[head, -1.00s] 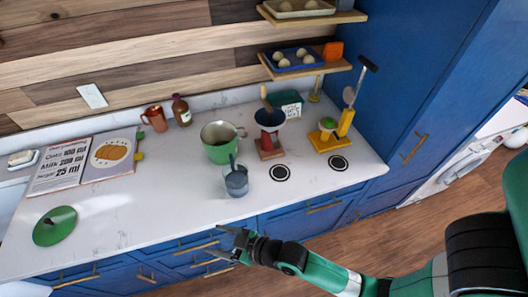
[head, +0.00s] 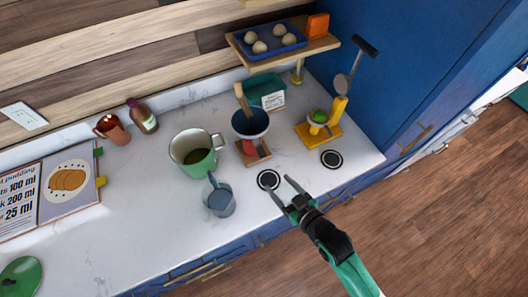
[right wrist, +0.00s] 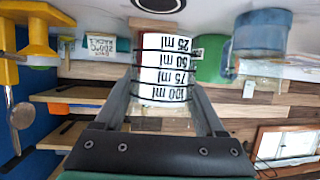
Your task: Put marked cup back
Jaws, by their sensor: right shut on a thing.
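The marked cup (right wrist: 166,70) shows in the right wrist view as a white band with black rings and the marks 25, 50, 75 and 100 ml, upside down in that picture. My left gripper is not in view.
A dark-blue bowl (head: 250,124) with a wooden-handled tool stands on a red-and-wood stand. A green pot (head: 196,158) and a blue-grey mug (head: 218,198) are left of the gripper. A second ring mark (head: 332,159) is to the right, below a yellow stand (head: 318,135). Counter around the rings is clear.

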